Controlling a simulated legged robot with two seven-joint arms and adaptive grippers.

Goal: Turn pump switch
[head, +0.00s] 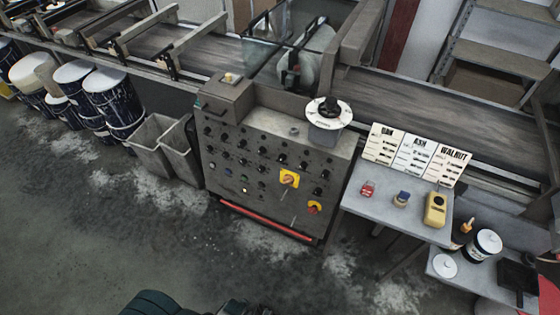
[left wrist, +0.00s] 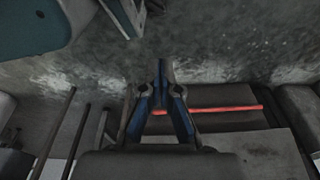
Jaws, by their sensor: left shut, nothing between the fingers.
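A grey control cabinet (head: 225,150) stands at the middle of the head view, its sloped face covered with rows of dark knobs. Two switches stand out: a yellow-plated one (head: 289,178) and a red and yellow one (head: 314,207) lower right. Their labels are too small to read, so I cannot tell which is the pump switch. My left gripper (left wrist: 162,75) shows in the left wrist view with blue fingers, shut and empty. The cabinet's red bottom strip (left wrist: 225,108) lies beyond it there. The gripper appears apart from the switches. My right gripper is not in view.
A table (head: 360,203) to the cabinet's right holds small jars and a yellow device (head: 435,209). Grey bins (head: 154,139) and blue drums (head: 108,98) stand left. A conveyor (head: 195,55) runs behind. The floor in front of the cabinet is clear.

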